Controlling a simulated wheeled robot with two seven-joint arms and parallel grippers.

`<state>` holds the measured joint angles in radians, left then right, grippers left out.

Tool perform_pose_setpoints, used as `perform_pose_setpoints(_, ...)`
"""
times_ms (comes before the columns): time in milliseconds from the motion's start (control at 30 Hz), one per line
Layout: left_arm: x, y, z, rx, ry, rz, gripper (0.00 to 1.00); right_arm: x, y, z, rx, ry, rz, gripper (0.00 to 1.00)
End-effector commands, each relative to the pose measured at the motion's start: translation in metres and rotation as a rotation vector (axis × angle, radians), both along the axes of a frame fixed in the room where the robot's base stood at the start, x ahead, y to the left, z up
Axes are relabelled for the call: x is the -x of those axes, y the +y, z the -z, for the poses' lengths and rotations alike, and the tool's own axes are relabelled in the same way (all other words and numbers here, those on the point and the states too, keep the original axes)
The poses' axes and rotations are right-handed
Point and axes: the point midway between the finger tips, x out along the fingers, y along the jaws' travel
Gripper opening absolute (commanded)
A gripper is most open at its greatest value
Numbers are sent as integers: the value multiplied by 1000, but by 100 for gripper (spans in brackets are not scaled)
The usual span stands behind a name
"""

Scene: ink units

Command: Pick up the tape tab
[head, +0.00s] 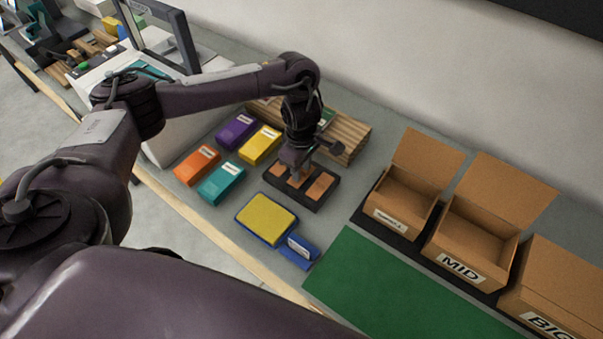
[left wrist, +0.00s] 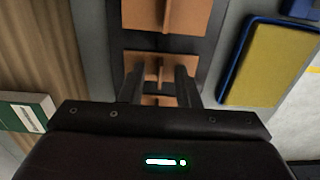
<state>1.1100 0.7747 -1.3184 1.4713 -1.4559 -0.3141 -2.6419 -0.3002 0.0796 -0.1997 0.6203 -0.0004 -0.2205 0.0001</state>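The black tray (head: 273,188) at the centre of the head view holds a row of copper-brown tape tabs (head: 320,188). In the left wrist view each tab is a flat square with a thin upright fin; one tab (left wrist: 166,15) is at the top, another (left wrist: 148,66) is below it, and a third is partly hidden by my gripper. My left gripper (head: 293,178) points down over the tray. In the left wrist view its fingers (left wrist: 158,78) are apart, one on each side of the middle tab's fin. I cannot tell whether they touch it. My right gripper is not visible.
Purple, yellow, orange and teal boxes (head: 222,184) lie left of the tray. A yellow pad with a blue rim (head: 267,219) lies in front. Wooden slats (head: 352,132) are behind. Open cartons (head: 402,203) and a green mat (head: 390,295) are to the right.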

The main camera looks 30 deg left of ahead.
Motion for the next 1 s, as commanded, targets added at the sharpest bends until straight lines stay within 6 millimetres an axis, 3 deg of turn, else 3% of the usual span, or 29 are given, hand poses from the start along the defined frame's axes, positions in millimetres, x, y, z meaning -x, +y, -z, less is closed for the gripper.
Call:
perform_pose_setpoints(133, 0, 0, 0, 0, 0, 0, 28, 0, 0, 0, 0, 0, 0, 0)
perform_pose_setpoints(367, 0, 0, 0, 0, 0, -1, 0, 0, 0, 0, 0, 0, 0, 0)
perform_pose_setpoints(800, 0, 0, -1, 0, 0, -1, 0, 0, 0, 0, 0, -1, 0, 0)
perform_pose_setpoints(1000, -1, 0, -13, -1, -3, 0, 0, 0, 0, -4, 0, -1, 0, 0)
